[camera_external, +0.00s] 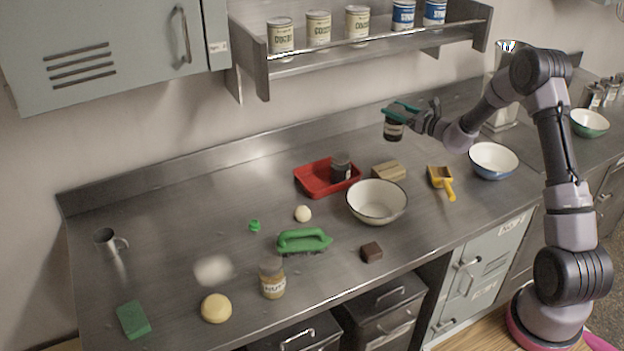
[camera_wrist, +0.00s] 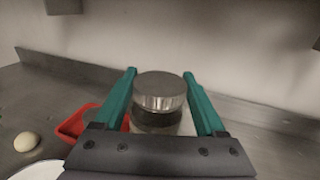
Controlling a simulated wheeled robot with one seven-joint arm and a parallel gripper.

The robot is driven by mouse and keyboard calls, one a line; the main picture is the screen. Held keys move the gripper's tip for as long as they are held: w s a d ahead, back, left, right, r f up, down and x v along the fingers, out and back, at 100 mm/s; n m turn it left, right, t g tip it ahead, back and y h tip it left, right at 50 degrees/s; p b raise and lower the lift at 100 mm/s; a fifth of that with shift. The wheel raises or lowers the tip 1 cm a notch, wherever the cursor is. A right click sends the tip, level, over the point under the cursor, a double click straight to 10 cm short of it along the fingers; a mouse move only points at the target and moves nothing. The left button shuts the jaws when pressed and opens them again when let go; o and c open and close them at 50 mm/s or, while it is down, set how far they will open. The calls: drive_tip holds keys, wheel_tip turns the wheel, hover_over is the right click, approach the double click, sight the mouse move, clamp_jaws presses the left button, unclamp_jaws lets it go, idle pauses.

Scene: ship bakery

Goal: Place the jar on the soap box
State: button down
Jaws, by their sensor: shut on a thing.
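My gripper (camera_external: 402,108) is shut on a dark jar (camera_external: 394,130) and holds it upright in the air above the back of the counter. In the wrist view my gripper's teal fingers (camera_wrist: 159,76) stand on both sides of the jar, and its silver lid (camera_wrist: 160,88) faces the camera. A small tan box (camera_external: 388,171), which looks like the soap box, lies on the counter below the held jar. Its top is bare. The tan box cannot be made out in the wrist view.
A red tray (camera_external: 312,186) with another dark jar (camera_external: 341,168) stands left of the tan box. A white bowl (camera_external: 377,214) is in front of it, and a yellow scoop (camera_external: 440,178) is to its right. A shelf (camera_external: 380,42) with several cans hangs above.

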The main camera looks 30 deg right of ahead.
sight(392, 141)
wheel_tip(392, 141, down, 12)
idle(0.6)
drive_tip(key=shift+f, duration=0.1)
unclamp_jaws()
drive_tip(key=shift+f, duration=0.1)
